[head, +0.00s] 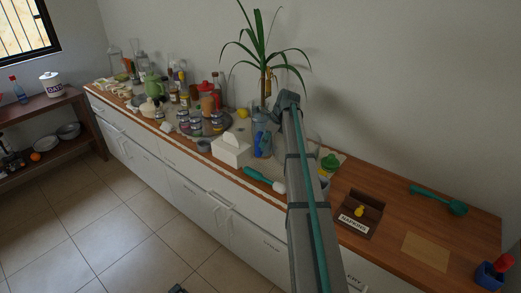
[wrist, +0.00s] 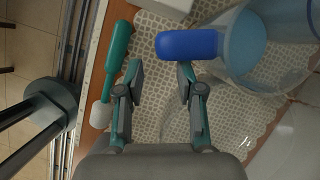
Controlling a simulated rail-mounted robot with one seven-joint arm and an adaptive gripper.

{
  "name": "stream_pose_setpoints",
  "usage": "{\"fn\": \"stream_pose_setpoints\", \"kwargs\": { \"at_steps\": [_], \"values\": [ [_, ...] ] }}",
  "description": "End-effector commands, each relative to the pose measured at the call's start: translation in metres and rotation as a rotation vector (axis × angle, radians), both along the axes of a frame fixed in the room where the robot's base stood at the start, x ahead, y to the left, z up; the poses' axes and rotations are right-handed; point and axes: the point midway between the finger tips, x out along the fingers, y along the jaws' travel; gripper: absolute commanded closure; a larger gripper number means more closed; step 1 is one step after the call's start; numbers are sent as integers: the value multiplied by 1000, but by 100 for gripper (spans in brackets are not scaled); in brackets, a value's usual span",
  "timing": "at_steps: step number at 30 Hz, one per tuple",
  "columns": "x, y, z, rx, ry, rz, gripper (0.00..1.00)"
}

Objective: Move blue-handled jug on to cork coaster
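The clear bluish jug (head: 261,132) with the blue handle stands on the counter below the potted plant in the head view, partly covered by my arm. In the wrist view its blue handle (wrist: 187,44) lies just beyond my fingertips, with the jug body (wrist: 245,45) to the right. My gripper (wrist: 160,72) is open with nothing between its fingers. The right fingertip overlaps the handle's lower edge in the picture; I cannot tell whether they touch. A flat tan square, seemingly the cork coaster (head: 427,250), lies bare on the wooden counter at the right.
A teal-handled brush (head: 264,180) lies by the counter's front edge. A white tissue box (head: 231,151) stands left of the jug. A green-lidded shaker (head: 328,166), a napkin box (head: 359,213), a green ladle (head: 440,200) and a blue pot (head: 490,276) stand or lie to the right.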

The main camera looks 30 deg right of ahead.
Motion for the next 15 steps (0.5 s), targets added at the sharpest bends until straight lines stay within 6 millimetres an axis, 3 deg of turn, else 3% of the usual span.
{"fn": "stream_pose_setpoints", "kwargs": {
  "at_steps": [6, 15],
  "values": [
    [-10, -11, 33, 0, -2, -1, 63],
    [-15, -16, 49, 0, 0, 0, 63]
  ]
}}
